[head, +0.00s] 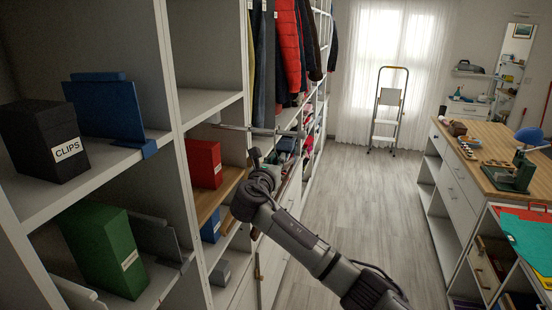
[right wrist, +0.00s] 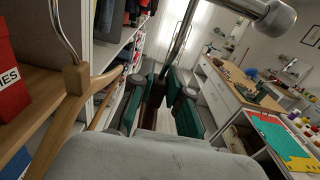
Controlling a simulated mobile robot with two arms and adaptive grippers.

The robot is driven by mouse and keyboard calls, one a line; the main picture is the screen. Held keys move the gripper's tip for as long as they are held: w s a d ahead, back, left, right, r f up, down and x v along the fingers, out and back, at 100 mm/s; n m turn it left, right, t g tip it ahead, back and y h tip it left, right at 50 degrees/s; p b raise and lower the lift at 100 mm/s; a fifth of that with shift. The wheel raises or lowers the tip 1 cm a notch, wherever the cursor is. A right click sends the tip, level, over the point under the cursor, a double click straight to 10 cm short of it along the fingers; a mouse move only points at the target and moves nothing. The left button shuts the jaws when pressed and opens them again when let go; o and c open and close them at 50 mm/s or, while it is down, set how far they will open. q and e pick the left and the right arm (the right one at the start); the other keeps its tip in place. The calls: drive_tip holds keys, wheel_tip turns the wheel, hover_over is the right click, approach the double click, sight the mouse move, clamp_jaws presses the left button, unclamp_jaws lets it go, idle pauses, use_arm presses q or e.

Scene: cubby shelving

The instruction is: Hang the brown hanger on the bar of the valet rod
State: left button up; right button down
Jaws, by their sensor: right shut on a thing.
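The brown hanger (right wrist: 72,82) is wooden with a metal hook and shows large at the left of the right wrist view. One arm slopes down, the other runs toward my gripper. In the head view this gripper (head: 263,160) is just under the valet rod (head: 250,129), a metal bar standing out from the shelving. Whether the hook touches the rod cannot be told. My left gripper is not in view.
A red box (head: 204,163) stands in a cubby left of my gripper. Hanging clothes (head: 290,45) are behind and above the rod. A wood-topped counter (head: 490,165) stands at right. The floor (head: 350,200) between is clear.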

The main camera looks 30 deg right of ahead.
drive_tip(key=c, duration=1)
unclamp_jaws()
drive_tip(key=shift+c, duration=0.2)
drive_tip(key=v, duration=1.2)
drive_tip(key=shift+s, duration=0.1)
